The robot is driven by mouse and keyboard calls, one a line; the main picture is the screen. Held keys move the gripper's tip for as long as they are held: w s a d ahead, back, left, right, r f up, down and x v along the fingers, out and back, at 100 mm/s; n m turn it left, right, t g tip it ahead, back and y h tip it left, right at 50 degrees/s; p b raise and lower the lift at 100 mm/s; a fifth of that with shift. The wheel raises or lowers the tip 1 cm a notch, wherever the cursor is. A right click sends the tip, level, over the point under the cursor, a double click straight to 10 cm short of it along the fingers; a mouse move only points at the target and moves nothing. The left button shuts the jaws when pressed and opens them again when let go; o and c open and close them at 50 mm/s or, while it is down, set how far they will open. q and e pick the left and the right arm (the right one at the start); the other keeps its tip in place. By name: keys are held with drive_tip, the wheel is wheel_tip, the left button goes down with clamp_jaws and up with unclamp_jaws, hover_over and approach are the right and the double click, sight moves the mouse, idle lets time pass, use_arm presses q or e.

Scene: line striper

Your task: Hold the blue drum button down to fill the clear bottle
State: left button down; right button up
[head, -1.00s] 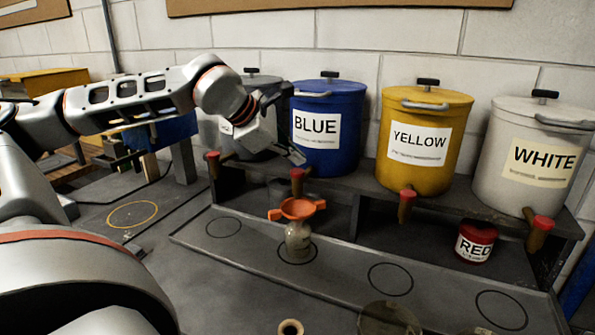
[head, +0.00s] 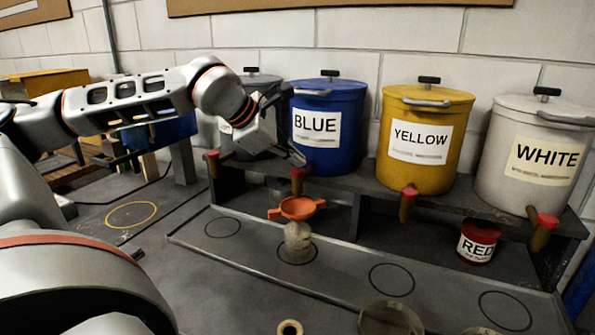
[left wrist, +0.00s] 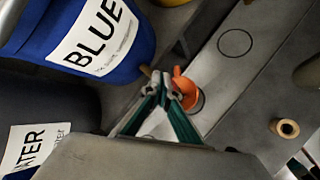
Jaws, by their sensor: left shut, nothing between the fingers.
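The blue drum (head: 328,120) stands on the dark shelf, and its label shows in the left wrist view (left wrist: 100,40). Its tap has a red button (head: 297,173) at the shelf's front edge. The clear bottle (head: 298,240) stands upright on a ringed spot below the tap, with an orange funnel (head: 297,208) in its neck. The funnel also shows in the left wrist view (left wrist: 190,95). My left gripper (head: 299,160) is shut and empty, its tips right at the button; whether they press it I cannot tell. My right gripper is out of view.
A yellow drum (head: 428,140), a white drum (head: 530,155) and a grey drum (head: 255,140) share the shelf. A red pot (head: 478,242) sits below it. The tray (head: 345,275) has empty ringed spots. A small tan ring (head: 290,327) lies in front.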

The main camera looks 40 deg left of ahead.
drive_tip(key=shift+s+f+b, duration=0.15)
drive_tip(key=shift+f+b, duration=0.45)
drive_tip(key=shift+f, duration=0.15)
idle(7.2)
